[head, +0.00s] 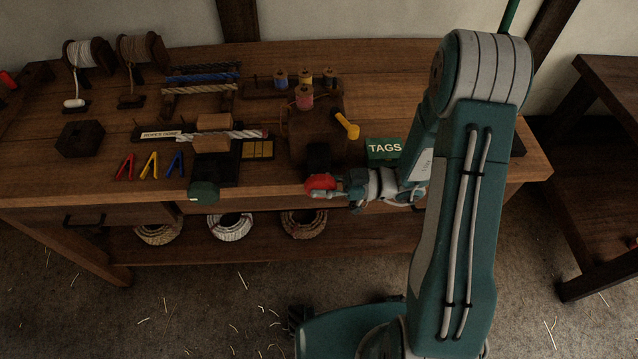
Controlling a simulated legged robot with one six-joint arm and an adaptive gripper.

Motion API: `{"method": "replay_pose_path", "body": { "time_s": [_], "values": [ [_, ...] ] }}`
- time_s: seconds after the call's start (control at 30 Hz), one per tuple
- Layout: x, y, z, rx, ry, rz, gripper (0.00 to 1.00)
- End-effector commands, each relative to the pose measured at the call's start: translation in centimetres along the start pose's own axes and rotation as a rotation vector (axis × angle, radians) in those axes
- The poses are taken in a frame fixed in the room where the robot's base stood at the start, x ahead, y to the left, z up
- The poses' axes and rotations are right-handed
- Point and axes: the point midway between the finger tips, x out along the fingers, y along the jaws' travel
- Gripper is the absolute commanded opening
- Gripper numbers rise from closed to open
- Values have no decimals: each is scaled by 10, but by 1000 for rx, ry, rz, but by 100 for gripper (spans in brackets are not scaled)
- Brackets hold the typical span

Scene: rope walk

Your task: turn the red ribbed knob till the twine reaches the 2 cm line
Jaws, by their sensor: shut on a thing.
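The red knob (320,182) is at the front edge of the bench, below a dark wooden block device (330,125). My gripper (326,189) reaches in from the right and is shut on the red knob. Its fingers cover part of the knob, so the ribs are hard to make out. A spool with pink winding (304,97) sits on top of the device, and a yellow-handled lever (347,126) sticks out at its right. The twine and the 2 cm line are too small to make out.
A green TAGS box (384,149) stands close behind my gripper. Rope coils (231,226) lie on the lower shelf.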

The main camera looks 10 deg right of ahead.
Motion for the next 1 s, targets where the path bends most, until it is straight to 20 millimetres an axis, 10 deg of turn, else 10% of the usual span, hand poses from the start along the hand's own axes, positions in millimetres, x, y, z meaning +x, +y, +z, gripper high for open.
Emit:
{"method": "replay_pose_path", "body": {
  "time_s": [0.5, 0.53, 0.6, 1.0],
  "values": [
    [-2, 3, 0, -2, 19, 8, 0],
    [-2, 3, 0, -2, 19, 8, 39],
    [-2, 3, 0, -2, 19, 8, 69],
    [-1, 1, 0, -1, 20, 3, 69]
  ]
}}
